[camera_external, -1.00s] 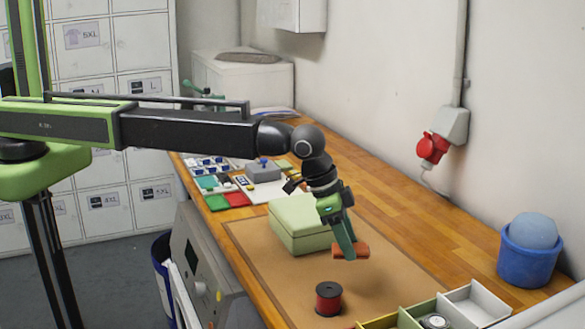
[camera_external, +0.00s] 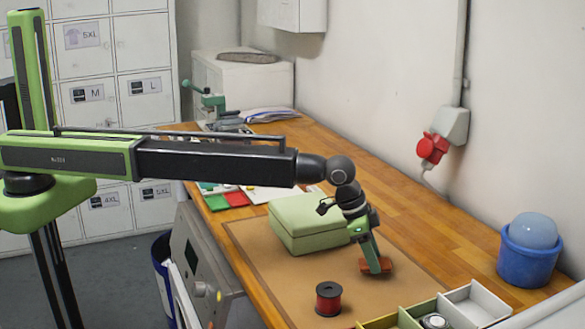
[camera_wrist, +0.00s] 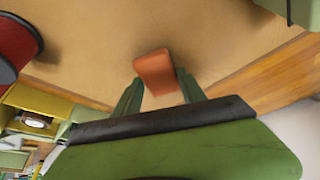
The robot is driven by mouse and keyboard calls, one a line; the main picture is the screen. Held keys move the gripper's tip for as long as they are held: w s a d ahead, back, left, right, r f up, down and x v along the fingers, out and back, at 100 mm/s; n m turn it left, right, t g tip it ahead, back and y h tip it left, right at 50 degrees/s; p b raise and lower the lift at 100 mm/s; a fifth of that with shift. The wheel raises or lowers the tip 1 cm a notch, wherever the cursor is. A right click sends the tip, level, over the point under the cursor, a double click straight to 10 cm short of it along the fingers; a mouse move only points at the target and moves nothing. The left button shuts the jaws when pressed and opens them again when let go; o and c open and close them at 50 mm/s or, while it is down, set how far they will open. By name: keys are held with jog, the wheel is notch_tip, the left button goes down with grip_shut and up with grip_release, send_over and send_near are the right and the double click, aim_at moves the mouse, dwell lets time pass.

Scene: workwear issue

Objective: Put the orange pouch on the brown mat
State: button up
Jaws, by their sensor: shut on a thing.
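The orange pouch (camera_external: 376,266) is between the fingers of my gripper (camera_external: 375,262), low over the brown mat (camera_external: 262,250). In the external view it looks at or very near the mat's surface; I cannot tell whether it touches. In the wrist view the pouch (camera_wrist: 155,72) shows between the green fingertips of my gripper (camera_wrist: 157,90), with the mat (camera_wrist: 100,45) behind it. My gripper is shut on the pouch and points down, slightly tilted.
A pale green box (camera_external: 305,225) stands on the mat to the left of my gripper. A red and black spool (camera_external: 328,299) stands nearer the front. A divided tray (camera_external: 440,310) is at the front right, and a blue tub (camera_external: 528,262) is against the wall.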

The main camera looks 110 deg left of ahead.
jog(key=shift+f, duration=0.85)
jog(key=shift+r, duration=0.3)
jog(key=shift+f, duration=0.3)
jog(key=o, duration=1.4)
jog(key=shift+r, duration=0.1)
jog(key=shift+r, duration=0.1)
